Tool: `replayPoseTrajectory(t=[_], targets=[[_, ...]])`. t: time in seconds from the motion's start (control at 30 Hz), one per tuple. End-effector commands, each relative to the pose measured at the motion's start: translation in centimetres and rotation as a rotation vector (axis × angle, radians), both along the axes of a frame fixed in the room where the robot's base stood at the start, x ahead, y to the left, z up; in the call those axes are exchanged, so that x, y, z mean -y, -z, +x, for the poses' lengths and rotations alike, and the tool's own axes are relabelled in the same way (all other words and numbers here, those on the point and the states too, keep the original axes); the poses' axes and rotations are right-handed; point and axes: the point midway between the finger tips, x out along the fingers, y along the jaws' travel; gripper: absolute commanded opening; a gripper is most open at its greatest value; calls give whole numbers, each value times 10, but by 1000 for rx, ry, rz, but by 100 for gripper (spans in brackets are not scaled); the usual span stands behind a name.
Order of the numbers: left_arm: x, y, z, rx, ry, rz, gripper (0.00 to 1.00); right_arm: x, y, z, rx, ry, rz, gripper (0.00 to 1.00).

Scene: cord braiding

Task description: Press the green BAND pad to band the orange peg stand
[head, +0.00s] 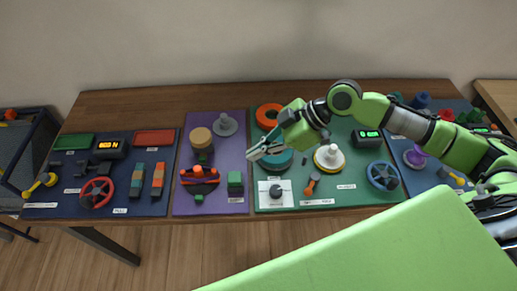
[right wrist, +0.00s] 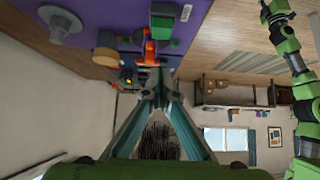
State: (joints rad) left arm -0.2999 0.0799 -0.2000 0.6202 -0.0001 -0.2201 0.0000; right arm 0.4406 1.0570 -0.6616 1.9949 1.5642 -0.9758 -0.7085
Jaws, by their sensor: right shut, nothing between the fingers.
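In the head view, a green block-shaped pad (head: 235,181) stands on the purple mat with a small label in front; the label is too small to read. To its left is the orange peg stand (head: 199,176), with orange pegs on a dark red base. In the right wrist view, the green pad (right wrist: 163,22) and the orange stand (right wrist: 150,48) show beyond the fingers. My right gripper (head: 251,156) is shut and empty, above the boundary of the purple and green mats, apart from the pad. My left gripper is not in view.
The purple mat (head: 222,205) also holds a tan cylinder (head: 201,136) and a grey peg stand (head: 225,125). The green mat (head: 335,195) has a white dial panel (head: 276,194) close right of the pad. A dark blue mat (head: 115,208) lies at left.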

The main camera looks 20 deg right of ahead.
Motion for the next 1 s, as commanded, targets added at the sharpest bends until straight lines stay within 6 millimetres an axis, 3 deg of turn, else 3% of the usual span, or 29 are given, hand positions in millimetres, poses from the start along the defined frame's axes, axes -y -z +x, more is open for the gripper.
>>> replayPoseTrajectory(t=[0.3, 0.4, 0.6, 1.0], targets=[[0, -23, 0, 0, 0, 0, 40, -48, 45, 14, -3, -1, 3, 0], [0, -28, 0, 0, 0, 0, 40, -44, 63, 13, -6, 1, 0, 0], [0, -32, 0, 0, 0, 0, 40, -44, 82, 14, -1, 1, 0, 0], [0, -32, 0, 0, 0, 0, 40, -44, 87, 14, 0, 0, 0, 0]])
